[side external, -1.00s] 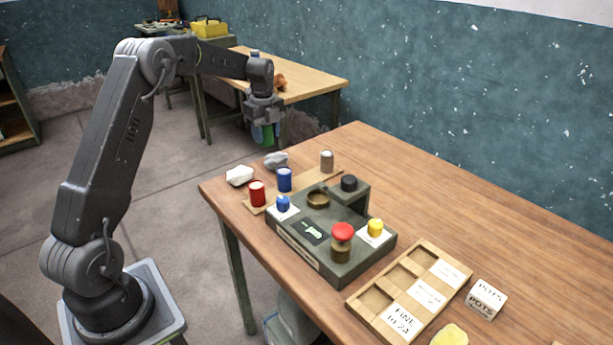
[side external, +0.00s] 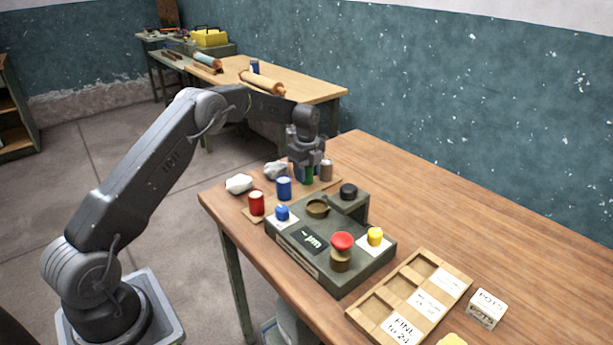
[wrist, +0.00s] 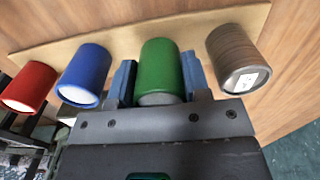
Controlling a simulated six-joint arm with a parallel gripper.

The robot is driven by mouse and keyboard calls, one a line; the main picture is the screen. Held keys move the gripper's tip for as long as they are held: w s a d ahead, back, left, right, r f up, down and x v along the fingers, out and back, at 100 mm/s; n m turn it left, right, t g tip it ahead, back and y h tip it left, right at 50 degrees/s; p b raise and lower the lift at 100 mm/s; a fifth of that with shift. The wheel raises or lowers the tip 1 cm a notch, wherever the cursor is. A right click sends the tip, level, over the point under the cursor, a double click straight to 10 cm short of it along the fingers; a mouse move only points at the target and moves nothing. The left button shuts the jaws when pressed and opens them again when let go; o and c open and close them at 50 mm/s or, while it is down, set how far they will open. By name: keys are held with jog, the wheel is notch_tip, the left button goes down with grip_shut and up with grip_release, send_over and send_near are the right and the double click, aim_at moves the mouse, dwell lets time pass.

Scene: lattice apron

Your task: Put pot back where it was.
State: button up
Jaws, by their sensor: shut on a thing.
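My gripper (side external: 308,172) is shut on the green pot (wrist: 160,68), with one blue finger on each side of it. The green pot also shows between the fingers in the side view (side external: 309,174), mostly hidden. It is upright at the wooden strip (side external: 329,184), in the gap between the blue pot (side external: 284,188) and the brown pot (side external: 326,170). I cannot tell whether its base touches the strip. The red pot (side external: 256,203) stands at the strip's near end. The wrist view shows the red, blue, green and brown pots in a row.
A dark green station (side external: 340,270) with a red knob and small weights stands in front of the strip. White and grey lumps (side external: 239,184) lie behind. A labelled wooden tray (side external: 385,318) and a POTS block (side external: 487,308) are at right. The table's back right is clear.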

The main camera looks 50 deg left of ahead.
jog(key=shift+f, duration=0.7)
jog(key=o, duration=1)
jog(key=shift+f, duration=0.15)
